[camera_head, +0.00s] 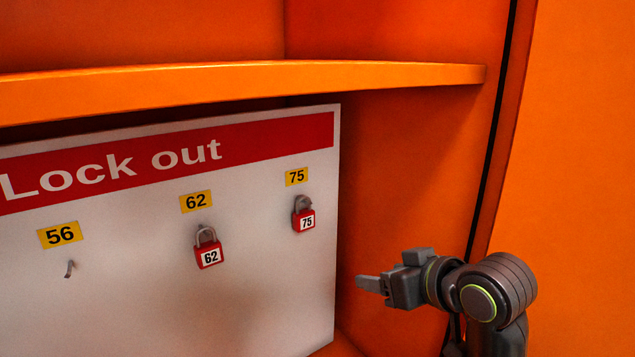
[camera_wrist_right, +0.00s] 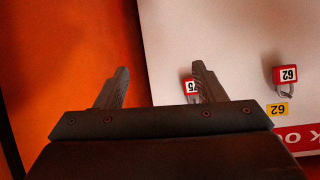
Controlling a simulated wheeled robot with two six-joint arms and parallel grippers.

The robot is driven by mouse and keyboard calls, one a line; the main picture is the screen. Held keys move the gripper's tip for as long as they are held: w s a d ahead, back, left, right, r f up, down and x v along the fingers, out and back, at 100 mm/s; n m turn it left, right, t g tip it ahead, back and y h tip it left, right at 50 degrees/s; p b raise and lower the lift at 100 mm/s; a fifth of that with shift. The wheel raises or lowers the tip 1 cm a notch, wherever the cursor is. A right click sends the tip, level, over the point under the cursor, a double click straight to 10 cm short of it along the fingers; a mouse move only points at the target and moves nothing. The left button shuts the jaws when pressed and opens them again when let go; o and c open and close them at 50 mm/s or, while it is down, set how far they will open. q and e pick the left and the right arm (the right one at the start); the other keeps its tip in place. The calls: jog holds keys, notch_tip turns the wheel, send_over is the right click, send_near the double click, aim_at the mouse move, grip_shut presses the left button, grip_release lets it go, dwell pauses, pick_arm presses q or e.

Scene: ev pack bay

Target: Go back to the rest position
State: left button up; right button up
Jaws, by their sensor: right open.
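My right gripper (camera_head: 370,285) is at the lower right of the head view, to the right of a white lock-out board (camera_head: 150,290). It is open and empty. In the right wrist view its two fingers (camera_wrist_right: 160,88) stand apart, with one finger partly covering the red padlock 75 (camera_wrist_right: 189,87). That padlock hangs under its yellow 75 label in the head view (camera_head: 304,220). The red padlock 62 (camera_head: 208,254) hangs from a hook to its left, and also shows in the right wrist view (camera_wrist_right: 286,76). My left gripper is not in view.
An orange shelf (camera_head: 250,80) runs above the board. Orange cabinet walls (camera_head: 400,170) enclose it, with a dark vertical gap (camera_head: 490,130) at the right. Under the yellow 56 label (camera_head: 60,234) is an empty hook (camera_head: 70,268).

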jog(key=s+d+f+m+g+h, duration=0.1)
jog(key=s+d+f, duration=0.3)
jog(key=f, duration=0.4)
jog(key=s+d+f+m+g+h, duration=0.1)
jog(key=s+d+f+m+h, duration=0.2)
jog(key=f, duration=0.4)
jog(key=s+d+f+g, duration=0.1)
jog(key=s+d+f, duration=0.35)
jog(key=f, duration=0.35)
jog(key=s+d+f+m+g+h, duration=0.1)
jog(key=s+d+f+g+h, duration=0.3)
jog(key=s, duration=0.6)
jog(key=s+d+f+y, duration=0.1)
jog(key=s+d+f, duration=0.1)
jog(key=s+f, duration=0.55)
notch_tip(320, 180, down, 24)
jog(key=s+d+g+b, duration=0.1)
jog(key=d+b, duration=0.1)
pick_arm(q)
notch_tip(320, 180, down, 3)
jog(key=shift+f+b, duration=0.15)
jog(key=shift+b, duration=0.5)
pick_arm(e)
jog(key=s+a+f+g, duration=0.1)
jog(key=s+f, duration=1.4)
jog(key=f, duration=0.3)
jog(key=shift+s+a, duration=0.35)
